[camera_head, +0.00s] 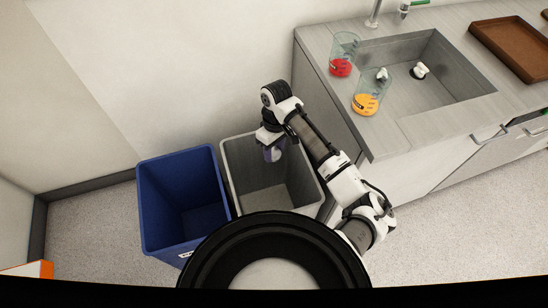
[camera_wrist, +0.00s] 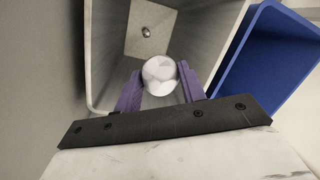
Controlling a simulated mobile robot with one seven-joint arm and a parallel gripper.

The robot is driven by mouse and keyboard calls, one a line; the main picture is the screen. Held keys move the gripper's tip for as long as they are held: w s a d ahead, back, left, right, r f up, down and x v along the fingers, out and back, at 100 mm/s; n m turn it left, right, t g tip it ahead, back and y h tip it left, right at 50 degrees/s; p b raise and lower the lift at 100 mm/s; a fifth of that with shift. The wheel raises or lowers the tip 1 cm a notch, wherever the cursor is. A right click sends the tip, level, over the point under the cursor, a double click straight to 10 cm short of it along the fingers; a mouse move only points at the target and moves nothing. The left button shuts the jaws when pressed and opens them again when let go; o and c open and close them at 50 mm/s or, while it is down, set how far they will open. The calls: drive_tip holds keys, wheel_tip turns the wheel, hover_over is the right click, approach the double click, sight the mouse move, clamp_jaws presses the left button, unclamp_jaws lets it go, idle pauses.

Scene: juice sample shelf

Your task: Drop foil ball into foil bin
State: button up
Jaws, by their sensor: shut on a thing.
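The foil ball (camera_wrist: 160,75) is a pale silvery, faceted ball between the purple fingers of my gripper (camera_head: 272,154). My gripper is shut on it, pointing down over the grey bin (camera_head: 233,158). In the wrist view the grey bin's walls (camera_wrist: 101,50) surround the view of the ball, and its floor shows well below. I cannot make out the ball in the head view. Neither view shows a readable label naming the foil bin.
A small shiny item (camera_wrist: 147,32) lies on the grey bin's floor. A blue bin (camera_head: 152,205) stands right beside it, empty where visible. To the right is a counter (camera_head: 420,128) with a sink, two beakers and a brown tray (camera_head: 512,45). A wall is behind the bins.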

drive_tip(key=shift+r, duration=0.25)
wheel_tip(320, 180, down, 6)
drive_tip(key=b, duration=0.5)
drive_tip(key=shift+b, duration=0.4)
drive_tip(key=o, duration=1)
drive_tip(key=shift+o, duration=0.2)
wheel_tip(320, 180, up, 14)
drive_tip(key=w+p, duration=0.2)
drive_tip(key=p, duration=0.9)
drive_tip(key=shift+w+d+f+p, duration=0.15)
drive_tip(key=shift+w+f+p, duration=0.05)
drive_tip(key=shift+p, duration=0.1)
